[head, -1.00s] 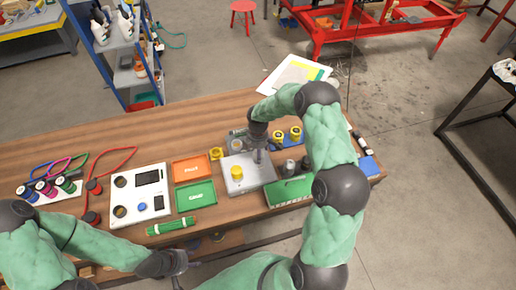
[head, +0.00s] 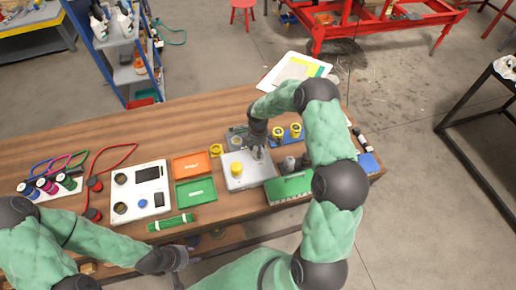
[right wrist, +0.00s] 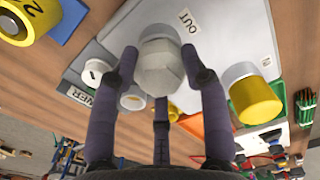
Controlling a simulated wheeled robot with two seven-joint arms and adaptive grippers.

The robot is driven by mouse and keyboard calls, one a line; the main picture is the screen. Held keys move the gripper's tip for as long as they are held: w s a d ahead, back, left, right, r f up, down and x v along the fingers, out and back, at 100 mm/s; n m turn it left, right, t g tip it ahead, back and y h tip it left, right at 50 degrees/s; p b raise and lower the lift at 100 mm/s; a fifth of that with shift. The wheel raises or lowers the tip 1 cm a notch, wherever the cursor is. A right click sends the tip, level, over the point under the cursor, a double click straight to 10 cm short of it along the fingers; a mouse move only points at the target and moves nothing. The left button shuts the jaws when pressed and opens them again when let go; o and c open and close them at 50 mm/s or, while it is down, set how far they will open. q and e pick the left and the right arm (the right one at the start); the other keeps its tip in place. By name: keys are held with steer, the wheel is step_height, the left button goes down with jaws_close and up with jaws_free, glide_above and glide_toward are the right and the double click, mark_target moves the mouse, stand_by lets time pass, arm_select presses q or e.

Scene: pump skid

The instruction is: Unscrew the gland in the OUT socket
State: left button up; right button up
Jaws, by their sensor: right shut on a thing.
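The pale grey gland (right wrist: 160,72) stands in the socket beside the OUT label (right wrist: 188,20) on the light grey plate (right wrist: 228,28). My right gripper (right wrist: 165,62) has its dark fingers closed around the gland. In the head view, my right gripper (head: 258,154) comes down over the right part of the plate (head: 255,179) and mostly hides the gland. A yellow-capped fitting (head: 236,169) stands on the same plate, left of my right gripper. My left gripper (head: 180,266) is low at the table's front edge, away from the plate; its fingers are too unclear to read.
An orange tray (head: 192,166) and a green tray (head: 195,191) lie left of the plate. Yellow-topped parts (head: 295,130) stand behind and right. A green box (head: 288,188) lies to the right. A white panel (head: 140,192) and coloured cables are further left.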

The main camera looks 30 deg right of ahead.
steer(key=n+p, duration=0.1)
steer(key=n, duration=0.3)
steer(key=shift+n+p, duration=0.3)
steer(key=shift+n, duration=0.6)
steer(key=n, duration=0.2)
steer(key=shift+n+p, duration=0.3)
steer(key=shift+p, duration=0.05)
steer(key=o, duration=1.2)
